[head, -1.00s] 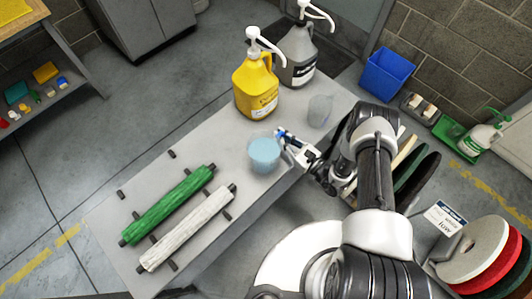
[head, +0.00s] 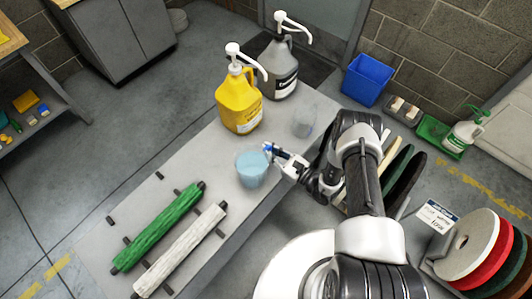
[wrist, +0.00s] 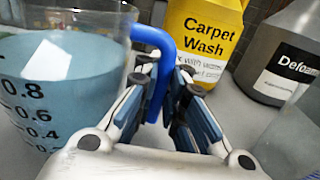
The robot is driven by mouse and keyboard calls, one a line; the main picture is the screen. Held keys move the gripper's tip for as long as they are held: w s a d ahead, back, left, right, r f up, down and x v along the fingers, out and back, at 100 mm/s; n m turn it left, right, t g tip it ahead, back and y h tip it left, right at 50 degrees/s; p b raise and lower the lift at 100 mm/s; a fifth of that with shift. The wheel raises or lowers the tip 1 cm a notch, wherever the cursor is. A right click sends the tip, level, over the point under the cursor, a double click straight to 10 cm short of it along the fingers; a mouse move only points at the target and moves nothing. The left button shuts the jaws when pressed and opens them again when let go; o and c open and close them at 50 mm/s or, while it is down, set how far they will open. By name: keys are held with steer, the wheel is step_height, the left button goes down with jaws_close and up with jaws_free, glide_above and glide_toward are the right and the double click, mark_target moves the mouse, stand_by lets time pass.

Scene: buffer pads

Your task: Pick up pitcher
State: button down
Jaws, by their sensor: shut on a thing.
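The pitcher (head: 252,170) is a clear vessel holding light blue liquid. It stands upright at the right edge of the grey table (head: 200,160); I cannot tell whether its base is off the surface. In the wrist view the pitcher (wrist: 60,95) fills the left side, with dark measuring marks and a blue handle (wrist: 158,65). My gripper (head: 273,153) reaches it from the right. In the wrist view my gripper (wrist: 165,95) is shut on the blue handle, its fingers on either side of it.
A yellow Carpet Wash jug (head: 240,102) and a grey defoamer jug (head: 279,68) stand behind. A clear container (head: 304,121) is right of the yellow jug. A green roll (head: 158,228) and a white roll (head: 180,250) lie at the front. Bare tabletop lies left of the pitcher.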

step_height(320, 180, up, 20)
steer(key=p, duration=0.6)
steer(key=shift+p, duration=0.35)
stand_by(0.4)
steer(key=c, duration=2.3)
jaws_free()
jaws_close()
